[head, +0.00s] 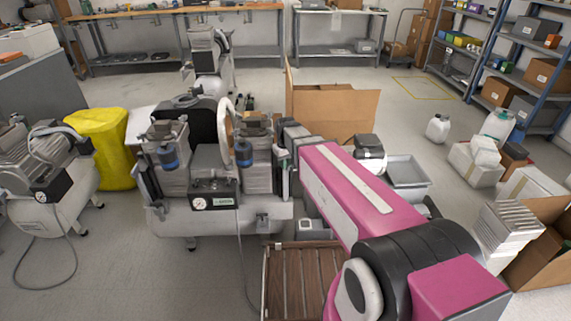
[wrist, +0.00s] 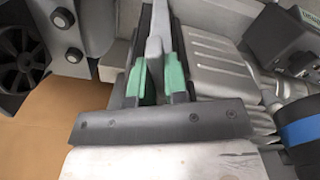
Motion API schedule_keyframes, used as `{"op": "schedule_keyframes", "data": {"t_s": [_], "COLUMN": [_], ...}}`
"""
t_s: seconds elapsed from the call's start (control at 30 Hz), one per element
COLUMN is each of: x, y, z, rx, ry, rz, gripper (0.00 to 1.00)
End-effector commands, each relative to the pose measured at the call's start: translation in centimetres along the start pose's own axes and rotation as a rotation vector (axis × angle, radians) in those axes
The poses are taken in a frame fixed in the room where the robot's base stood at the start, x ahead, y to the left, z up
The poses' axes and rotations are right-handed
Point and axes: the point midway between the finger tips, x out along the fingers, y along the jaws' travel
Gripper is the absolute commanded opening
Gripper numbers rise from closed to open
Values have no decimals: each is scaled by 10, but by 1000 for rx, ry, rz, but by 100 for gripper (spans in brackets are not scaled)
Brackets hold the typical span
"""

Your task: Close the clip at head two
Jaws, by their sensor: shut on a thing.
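The compressor (head: 225,215) stands in the middle of the head view, with a left head (head: 168,165) and a right head (head: 257,160) on its white tank. My gripper (head: 284,160) is at the right side of the right head. In the wrist view, the green-padded fingers of my gripper (wrist: 158,80) are shut on a narrow grey lever-like clip (wrist: 155,48). The clip runs up from between the pads beside the ribbed grey head casing (wrist: 215,62). Its lower end is hidden by the fingers. I cannot tell whether the clip is latched.
A gauge box (head: 215,194) sits on the compressor's front. A blue-banded filter (wrist: 300,130) is close at right in the wrist view. A wooden slatted crate (head: 300,280) and a cardboard box (head: 335,110) are near my arm. Open floor lies behind.

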Motion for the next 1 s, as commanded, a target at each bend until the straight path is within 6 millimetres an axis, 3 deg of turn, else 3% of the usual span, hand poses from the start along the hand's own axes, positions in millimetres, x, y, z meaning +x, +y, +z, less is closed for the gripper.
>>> {"op": "schedule_keyframes", "data": {"t_s": [0.5, 1.0], "x": [0, 0], "y": [0, 0], "z": [0, 0], "rx": [355, 453], "ry": [0, 0], "rz": [0, 0], "gripper": [0, 0]}}
